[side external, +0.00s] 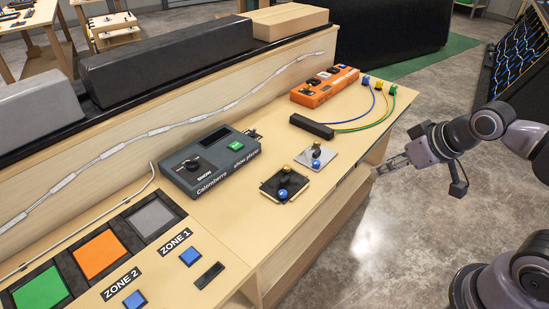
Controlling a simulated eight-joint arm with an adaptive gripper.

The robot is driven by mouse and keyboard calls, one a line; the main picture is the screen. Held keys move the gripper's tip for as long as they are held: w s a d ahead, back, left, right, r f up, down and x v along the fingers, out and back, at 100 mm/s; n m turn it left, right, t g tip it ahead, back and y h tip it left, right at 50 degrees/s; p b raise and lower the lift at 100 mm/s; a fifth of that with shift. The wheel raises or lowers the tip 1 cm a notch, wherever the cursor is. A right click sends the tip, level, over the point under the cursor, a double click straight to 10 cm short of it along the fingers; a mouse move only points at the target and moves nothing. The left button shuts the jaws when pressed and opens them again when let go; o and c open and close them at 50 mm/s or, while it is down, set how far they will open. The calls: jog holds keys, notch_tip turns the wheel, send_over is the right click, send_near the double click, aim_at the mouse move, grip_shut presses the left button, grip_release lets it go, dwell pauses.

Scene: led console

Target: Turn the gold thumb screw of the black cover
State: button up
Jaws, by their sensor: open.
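The black cover (299,184) is a small dark square plate lying on the wooden bench top near its front edge. A small gold thumb screw (285,169) stands at its far side, and a blue round knob (283,194) is at its near side. My gripper (381,169) is open and empty, to the right of the black cover, around the bench's front edge. It is apart from the cover and the screw. The fingers are small in the picture, and their exact height above the bench is hard to tell.
A grey plate (327,158) with its own gold and blue knobs lies just beyond the black cover. A dark console box (212,160) stands left. An orange box (325,88) and a black bar (311,126) with coloured cables are farther back. Bare bench lies between cover and console.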

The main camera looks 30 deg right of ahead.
jog(key=shift+o, duration=0.7)
jog(key=w+r+n+g, duration=0.2)
jog(key=w+r+n, duration=0.3)
jog(key=w, duration=0.4)
jog(key=n+g, duration=0.5)
jog(key=n, duration=1.4)
send_over(287, 167)
notch_tip(287, 167, down, 15)
notch_tip(287, 167, down, 11)
jog(key=shift+w+r, duration=0.1)
jog(key=shift+r, duration=0.05)
grip_shut()
